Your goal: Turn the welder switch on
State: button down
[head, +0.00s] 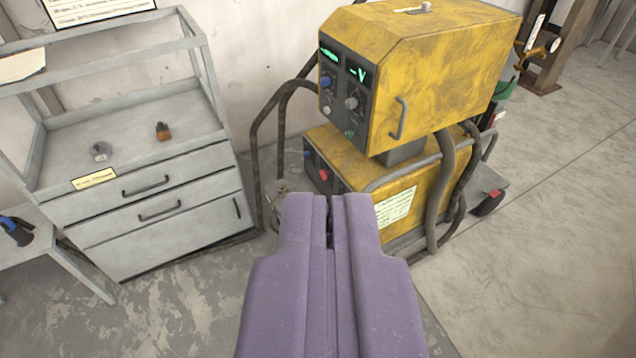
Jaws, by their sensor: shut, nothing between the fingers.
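The yellow welder stands right of centre, with an upper unit (440,70) on top of a lower unit (415,180). The upper front panel (345,85) has lit green displays, a blue knob (325,81) and grey knobs. The lower front panel shows a small red part (323,174), which may be the switch; its position cannot be told. A dark blue knob (307,154) is beside it. My gripper (331,203) has purple fingers, shut and empty. In the picture its tips are just below the lower panel and cover part of it; contact cannot be told.
A grey drawer cabinet (150,237) stands at the left, with small items on its top. Dark hoses and a bent rail (257,170) run beside the welder. A grey bench (40,250) holds a blue-and-black tool. The floor (550,230) at the right is clear.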

aim_at(323, 173)
jog(key=i+j+z, duration=0.1)
jog(key=z, duration=0.25)
jog(key=i+j+z, duration=0.2)
jog(key=z, duration=0.2)
jog(key=i+j+z, duration=0.35)
jog(key=k+l, duration=0.05)
jog(key=l, duration=0.05)
